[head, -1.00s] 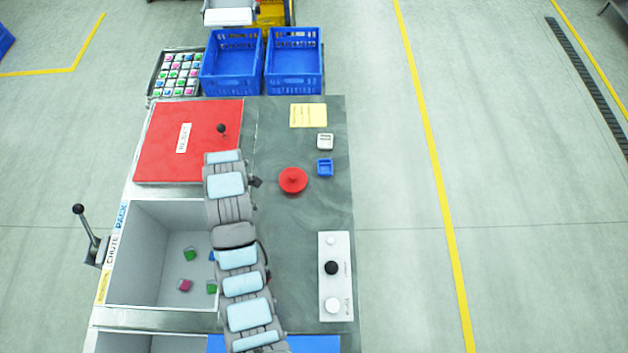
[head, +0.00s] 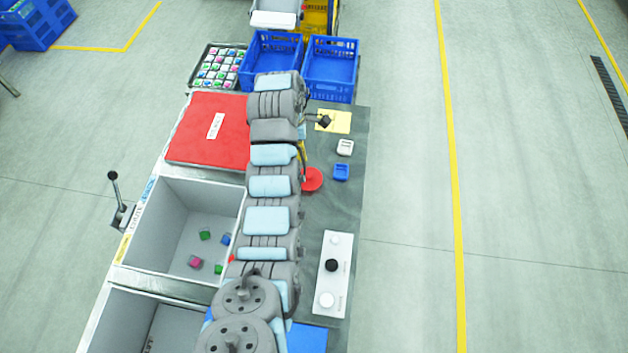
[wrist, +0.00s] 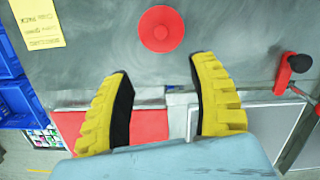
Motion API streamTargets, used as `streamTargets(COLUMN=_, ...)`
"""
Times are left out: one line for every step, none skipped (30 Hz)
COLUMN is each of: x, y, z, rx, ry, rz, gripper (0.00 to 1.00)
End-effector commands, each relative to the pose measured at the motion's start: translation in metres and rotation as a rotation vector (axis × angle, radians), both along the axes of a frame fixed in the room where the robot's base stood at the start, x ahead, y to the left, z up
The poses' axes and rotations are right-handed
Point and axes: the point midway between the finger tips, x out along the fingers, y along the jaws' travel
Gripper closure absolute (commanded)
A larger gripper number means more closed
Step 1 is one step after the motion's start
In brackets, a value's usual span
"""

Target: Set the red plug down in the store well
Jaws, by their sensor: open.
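In the head view the red plug (head: 313,180) shows just right of my arm, partly covered. My gripper (wrist: 160,72) is open and empty, its two yellow fingers spread apart with black pads facing in. The plug lies beyond the fingertips, not between them. I cannot make out the store well; whether the plug sits in a recess cannot be told.
A red lid (head: 208,130) and a grey bin (head: 165,235) with several small blocks lie left of my arm. A red lever with a black ball (wrist: 296,66) shows in the wrist view.

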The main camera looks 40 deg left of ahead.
Motion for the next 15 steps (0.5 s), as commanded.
streamTargets(x=0.000, y=-0.001, z=-0.011, rx=0.000, ry=0.000, rz=0.000, gripper=0.40)
streamTargets(x=0.000, y=-0.001, z=-0.015, rx=0.000, ry=0.000, rz=0.000, gripper=0.40)
streamTargets(x=0.001, y=-0.001, z=-0.020, rx=0.001, ry=0.001, rz=-0.001, gripper=0.40)
streamTargets(x=0.001, y=-0.001, z=-0.023, rx=0.001, ry=0.001, rz=-0.001, gripper=0.40)
streamTargets(x=0.001, y=-0.002, z=-0.026, rx=0.001, ry=0.001, rz=-0.001, gripper=0.40)
streamTargets(x=0.002, y=-0.003, z=-0.032, rx=0.000, ry=0.001, rz=-0.001, gripper=0.40)
streamTargets(x=0.002, y=-0.003, z=-0.038, rx=0.000, ry=0.001, rz=-0.001, gripper=0.40)
streamTargets(x=0.003, y=-0.004, z=-0.043, rx=0.000, ry=0.001, rz=-0.001, gripper=0.40)
streamTargets(x=0.003, y=-0.005, z=-0.050, rx=-0.001, ry=0.002, rz=-0.001, gripper=0.40)
streamTargets(x=0.003, y=-0.005, z=-0.050, rx=-0.003, ry=0.004, rz=-0.001, gripper=0.40)
streamTargets(x=0.003, y=-0.006, z=-0.054, rx=-0.003, ry=0.005, rz=-0.001, gripper=0.40)
streamTargets(x=0.004, y=-0.006, z=-0.060, rx=-0.003, ry=0.004, rz=-0.001, gripper=0.40)
streamTargets(x=0.004, y=-0.007, z=-0.064, rx=-0.003, ry=0.003, rz=-0.002, gripper=0.40)
streamTargets(x=0.004, y=-0.007, z=-0.068, rx=-0.003, ry=0.003, rz=-0.002, gripper=0.40)
streamTargets(x=0.005, y=-0.007, z=-0.072, rx=-0.003, ry=0.004, rz=-0.001, gripper=0.40)
